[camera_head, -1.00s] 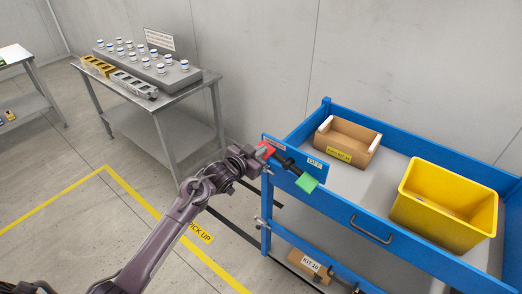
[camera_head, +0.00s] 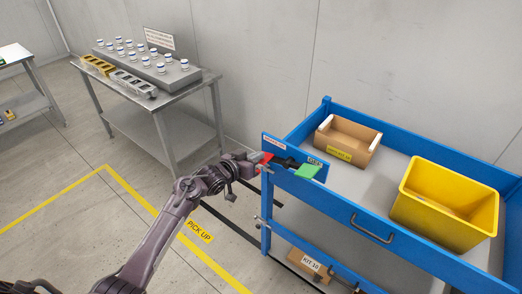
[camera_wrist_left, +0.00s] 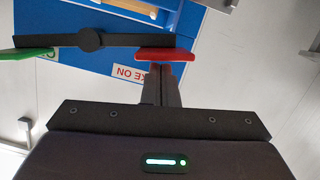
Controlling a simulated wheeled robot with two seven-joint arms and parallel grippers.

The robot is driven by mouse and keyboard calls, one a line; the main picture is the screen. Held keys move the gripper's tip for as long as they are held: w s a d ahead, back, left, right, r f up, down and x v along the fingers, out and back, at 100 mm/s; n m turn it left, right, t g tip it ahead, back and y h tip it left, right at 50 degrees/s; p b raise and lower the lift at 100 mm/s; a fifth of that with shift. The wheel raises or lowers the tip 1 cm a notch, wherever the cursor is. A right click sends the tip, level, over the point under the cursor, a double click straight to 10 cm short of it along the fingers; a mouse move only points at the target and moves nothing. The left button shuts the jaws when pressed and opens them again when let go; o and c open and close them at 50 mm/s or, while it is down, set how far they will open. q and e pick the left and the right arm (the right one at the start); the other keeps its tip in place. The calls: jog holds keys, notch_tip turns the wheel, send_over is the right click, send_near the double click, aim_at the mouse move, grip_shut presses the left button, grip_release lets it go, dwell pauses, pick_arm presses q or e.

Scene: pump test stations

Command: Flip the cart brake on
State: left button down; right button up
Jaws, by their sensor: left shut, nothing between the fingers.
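The brake lever is a black bar (camera_head: 285,162) pivoted on a blue plate at the corner of the blue cart (camera_head: 350,213). It has a red pad (camera_head: 264,158) at its left end and a green pad (camera_head: 307,171) at its right end. My left gripper (camera_head: 257,160) is shut and empty, with its tips at the red pad. In the left wrist view the shut fingers (camera_wrist_left: 161,84) meet or nearly meet the red pad (camera_wrist_left: 165,54); contact is unclear.
The cart top holds a cardboard box (camera_head: 347,143) and a yellow bin (camera_head: 446,204). A box marked "KIT 16" (camera_head: 309,265) is on its lower shelf. A metal table (camera_head: 190,86) with a rack of vials stands behind left. The floor between is open.

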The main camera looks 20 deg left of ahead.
pick_arm(q)
jog(key=shift+f, duration=0.25)
pick_arm(e)
jog(key=shift+a+f, duration=0.15)
dwell(0.3)
